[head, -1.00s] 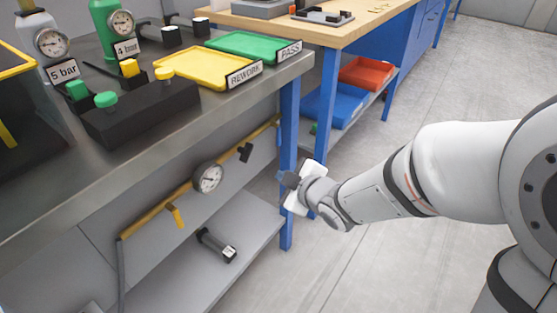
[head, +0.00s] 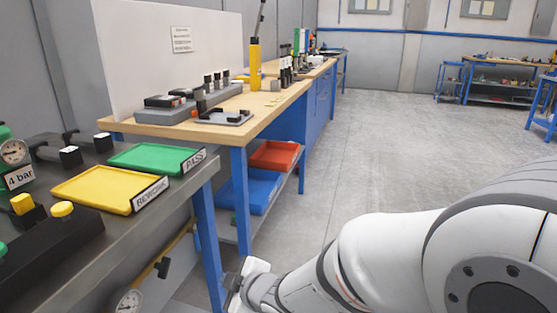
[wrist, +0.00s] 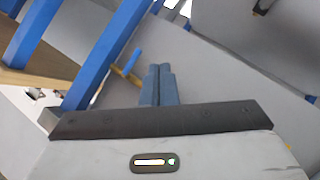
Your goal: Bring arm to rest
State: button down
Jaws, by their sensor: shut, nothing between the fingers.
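My gripper shows in the wrist view (wrist: 159,82), where its two blue-grey fingers lie together with nothing between them. In the head view my arm reaches in from the lower right, and its wrist end hangs low beside the front blue leg of the bench. The fingertips are hard to make out there. The gripper is apart from the trays and the things on the bench tops.
The grey bench holds a yellow REWORK tray (head: 95,188), a green PASS tray (head: 158,158) and a black button box (head: 50,240). A blue bench leg (head: 208,240) stands close to my wrist. Blue (head: 250,190) and red (head: 274,155) bins sit on a lower shelf. The floor (head: 400,150) beyond is open.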

jog(key=d+r+m+g+h+p, duration=0.1)
jog(key=d+r+m+h+p, duration=0.75)
jog(key=d+r+p, duration=0.9)
jog(key=s+d+r+m+g+p, duration=0.2)
jog(key=s+d+r+m+p, duration=0.2)
jog(key=r, duration=0.4)
jog(key=s+d+r+m+g+p, duration=0.2)
jog(key=s+d+r+m+p, duration=0.3)
jog(key=s+d+r+p, duration=0.1)
notch_tip(320, 180, up, 3)
jog(key=shift+s+d+f+g+p, duration=0.1)
jog(key=shift+s+d+g+p, duration=0.25)
jog(key=shift+s+p, duration=0.6)
